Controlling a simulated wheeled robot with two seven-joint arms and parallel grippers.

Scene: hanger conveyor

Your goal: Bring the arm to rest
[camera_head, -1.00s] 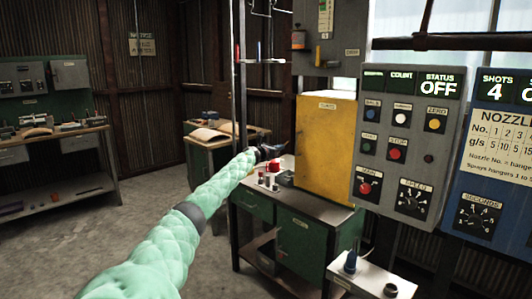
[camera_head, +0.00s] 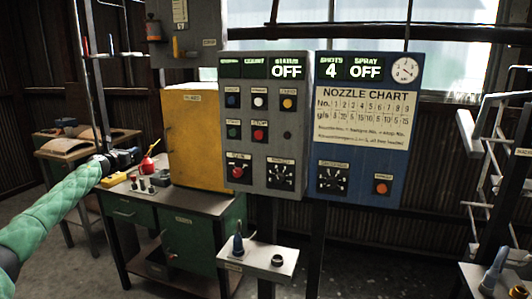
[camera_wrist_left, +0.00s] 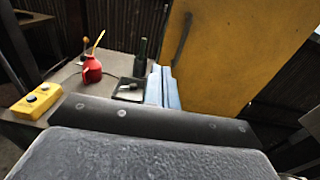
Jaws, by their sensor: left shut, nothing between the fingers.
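My left arm, in a green quilted sleeve, reaches in from the left in the head view. Its dark left gripper (camera_head: 136,154) is shut and empty, in front of the green workbench (camera_head: 190,203) and left of the yellow cabinet (camera_head: 198,138). In the left wrist view the yellow cabinet (camera_wrist_left: 225,50) rises on the right, beyond the gripper. My right gripper is in neither view.
A red oil can (camera_wrist_left: 91,70) and a yellow button box (camera_wrist_left: 36,102) are on the bench near the left gripper. The grey control panel (camera_head: 262,150) reads STATUS OFF. The blue panel (camera_head: 355,185) reads SHOTS 4, SPRAY OFF. A small control stand (camera_head: 258,258) is in front.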

